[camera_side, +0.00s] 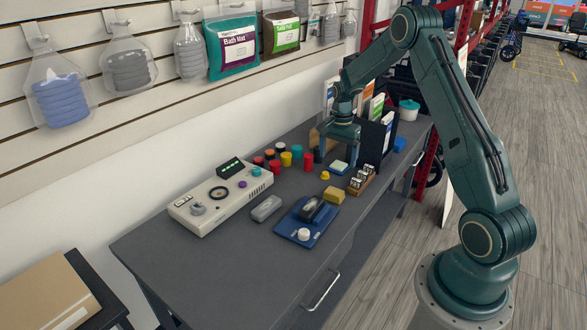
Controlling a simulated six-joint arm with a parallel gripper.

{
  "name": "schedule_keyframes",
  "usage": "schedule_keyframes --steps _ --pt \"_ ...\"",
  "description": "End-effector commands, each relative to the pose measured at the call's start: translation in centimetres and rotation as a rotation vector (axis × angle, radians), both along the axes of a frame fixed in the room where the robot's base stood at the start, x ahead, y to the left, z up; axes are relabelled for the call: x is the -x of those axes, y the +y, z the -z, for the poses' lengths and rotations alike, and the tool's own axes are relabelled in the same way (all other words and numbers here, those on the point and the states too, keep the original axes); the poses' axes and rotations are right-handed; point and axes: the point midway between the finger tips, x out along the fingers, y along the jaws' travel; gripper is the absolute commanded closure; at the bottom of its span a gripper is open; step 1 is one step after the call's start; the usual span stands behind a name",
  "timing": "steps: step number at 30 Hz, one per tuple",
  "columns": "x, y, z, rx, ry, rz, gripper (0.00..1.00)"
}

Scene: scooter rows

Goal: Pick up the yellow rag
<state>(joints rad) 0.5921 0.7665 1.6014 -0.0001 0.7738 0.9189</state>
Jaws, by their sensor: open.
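A small yellow folded block (334,194), which looks like the yellow rag, lies on the grey workbench near its front edge. It sits just beyond the blue tray and left of a small wooden rack. My gripper (339,156) points down over the back part of the bench, farther back than the yellow block. Its jaws are open, with nothing visibly held. A pale pad with a blue edge (340,167) lies below the gripper; I cannot tell whether they touch.
A blue tray (287,231) holds a dark tool and a white round piece. A grey stapler-like object (266,208) and a beige control box (212,207) stand to the left. Several coloured caps stand behind. A wooden rack (362,181) is close right. The bench's front left is clear.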

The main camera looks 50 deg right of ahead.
Motion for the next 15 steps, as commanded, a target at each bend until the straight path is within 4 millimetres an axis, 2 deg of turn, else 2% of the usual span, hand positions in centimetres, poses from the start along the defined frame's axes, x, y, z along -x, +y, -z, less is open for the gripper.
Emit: schedule_keyframes --steps 8,15 --pt "0.0 0.0 1.3 -0.001 0.002 -0.002 0.15" --pt "0.1 0.1 4.6 -0.002 0.003 -0.002 0.15"
